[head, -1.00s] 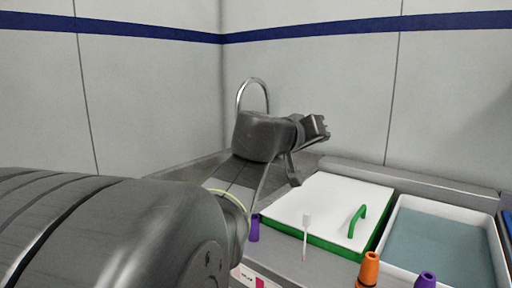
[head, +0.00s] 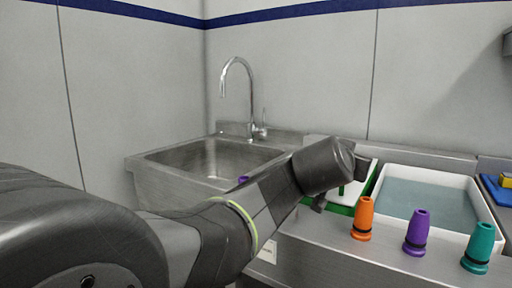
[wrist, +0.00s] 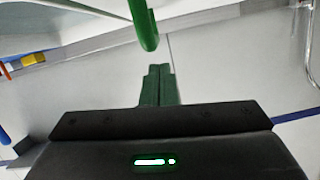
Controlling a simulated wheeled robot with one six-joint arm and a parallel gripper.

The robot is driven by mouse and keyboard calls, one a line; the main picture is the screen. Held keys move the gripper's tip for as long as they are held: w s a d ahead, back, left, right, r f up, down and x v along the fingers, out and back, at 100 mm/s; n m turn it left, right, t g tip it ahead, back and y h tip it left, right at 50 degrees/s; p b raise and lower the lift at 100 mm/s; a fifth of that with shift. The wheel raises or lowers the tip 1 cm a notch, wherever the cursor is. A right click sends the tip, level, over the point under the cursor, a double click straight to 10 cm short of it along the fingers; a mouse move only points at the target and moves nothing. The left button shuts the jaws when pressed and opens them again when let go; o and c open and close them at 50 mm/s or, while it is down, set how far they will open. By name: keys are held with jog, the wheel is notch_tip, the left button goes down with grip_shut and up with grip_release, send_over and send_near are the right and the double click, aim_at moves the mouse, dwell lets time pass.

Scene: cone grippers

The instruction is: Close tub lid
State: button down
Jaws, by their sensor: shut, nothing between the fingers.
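The tub has a green rim (head: 340,209) and a white lid (head: 372,172) with a green handle (head: 342,190). In the head view my arm hides most of it, and I cannot tell whether the lid is fully down. The wrist view shows the green handle (wrist: 147,28) at top centre, just beyond my fingertips and apart from them in the picture. My gripper (wrist: 159,70) is shut with nothing between its fingers. My fingers are hidden in the head view.
A white tray (head: 478,212) of bluish liquid stands right of the tub. Orange (head: 363,218), purple (head: 417,232) and teal (head: 479,247) cones stand along the counter's front. A sink (head: 160,160) with a tall tap (head: 250,95) lies left. A wall closes the back.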

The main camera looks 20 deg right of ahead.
jog(key=shift+s+d+f+m, duration=0.1)
jog(key=shift+f+m, duration=0.05)
jog(key=shift+f, duration=0.35)
jog(key=shift+s+d+f+m, duration=0.1)
jog(key=shift+f+m, duration=0.05)
jog(key=shift+f, duration=0.3)
jog(key=shift+f, duration=0.15)
notch_tip(320, 180, up, 5)
jog(key=p, duration=0.4)
jog(key=v, duration=1)
jog(key=shift+s+d+f, duration=0.2)
jog(key=shift+s+f, duration=0.1)
jog(key=shift+s, duration=0.05)
jog(key=shift+d, duration=0.1)
